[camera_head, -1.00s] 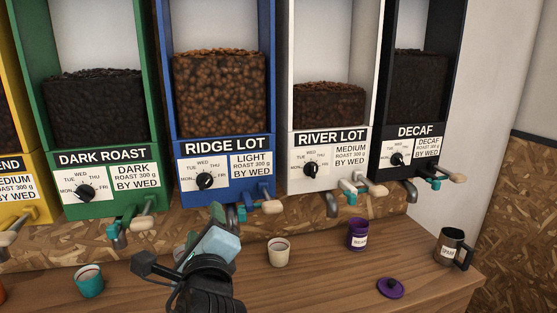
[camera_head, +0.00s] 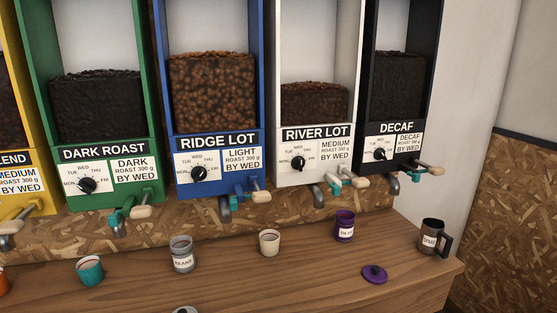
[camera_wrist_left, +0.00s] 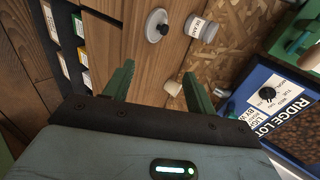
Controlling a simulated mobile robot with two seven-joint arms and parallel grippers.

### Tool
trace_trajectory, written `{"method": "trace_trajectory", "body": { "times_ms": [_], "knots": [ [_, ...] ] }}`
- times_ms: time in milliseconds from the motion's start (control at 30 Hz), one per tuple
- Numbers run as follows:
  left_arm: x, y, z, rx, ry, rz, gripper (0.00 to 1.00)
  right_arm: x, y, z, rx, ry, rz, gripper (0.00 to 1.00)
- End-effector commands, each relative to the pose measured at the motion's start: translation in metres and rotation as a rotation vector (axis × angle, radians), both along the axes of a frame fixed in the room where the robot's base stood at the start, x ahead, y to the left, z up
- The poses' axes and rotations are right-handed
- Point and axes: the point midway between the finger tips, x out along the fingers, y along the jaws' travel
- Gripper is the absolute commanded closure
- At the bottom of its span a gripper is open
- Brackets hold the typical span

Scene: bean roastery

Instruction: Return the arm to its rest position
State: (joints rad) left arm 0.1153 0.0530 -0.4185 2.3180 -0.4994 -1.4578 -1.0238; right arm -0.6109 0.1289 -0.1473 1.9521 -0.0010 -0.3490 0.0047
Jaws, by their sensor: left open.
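My left gripper (camera_wrist_left: 158,70) shows in the left wrist view, its two green fingers apart with nothing held between them. It is clear of the counter, whose wood shows beyond the fingers. Neither arm shows in the head view now. My right gripper is in no view.
A grey jar labelled BEANS (camera_head: 182,258), teal cup (camera_head: 89,271), cream cup (camera_head: 269,243), purple jar (camera_head: 344,227), purple lid (camera_head: 374,274) and dark mug (camera_head: 431,237) stand on the wooden counter (camera_head: 320,285). A grey lid (camera_wrist_left: 156,26) lies near the jar. Bean dispensers (camera_head: 220,160) line the back.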

Motion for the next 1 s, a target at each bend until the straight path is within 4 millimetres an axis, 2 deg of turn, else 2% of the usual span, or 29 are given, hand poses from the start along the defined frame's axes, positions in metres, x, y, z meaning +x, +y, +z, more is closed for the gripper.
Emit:
{"method": "trace_trajectory", "body": {
  "times_ms": [33,100,200,300,500,733,800,1000],
  "knots": [
    [-0.020,0.007,-0.027,-0.090,0.063,0.052,0.44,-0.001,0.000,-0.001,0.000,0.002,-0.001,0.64],
    [-0.047,0.014,-0.057,-0.223,0.140,0.140,0.44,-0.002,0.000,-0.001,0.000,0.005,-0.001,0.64],
    [-0.090,0.024,-0.094,-0.395,0.247,0.283,0.44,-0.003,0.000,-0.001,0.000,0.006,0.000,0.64],
    [-0.131,0.031,-0.122,-0.537,0.340,0.434,0.44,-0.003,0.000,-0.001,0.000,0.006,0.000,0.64],
    [-0.199,0.042,-0.153,-0.715,0.471,0.694,0.44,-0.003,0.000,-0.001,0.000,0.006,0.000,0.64],
    [-0.263,0.050,-0.169,-0.835,0.576,0.956,0.44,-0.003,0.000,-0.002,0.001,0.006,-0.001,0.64],
    [-0.251,0.047,-0.177,-0.859,0.542,0.926,0.44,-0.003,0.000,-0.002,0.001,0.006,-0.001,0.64],
    [-0.231,0.042,-0.201,-0.923,0.457,0.861,0.44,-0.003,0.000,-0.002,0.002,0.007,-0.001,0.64]
  ]
}}
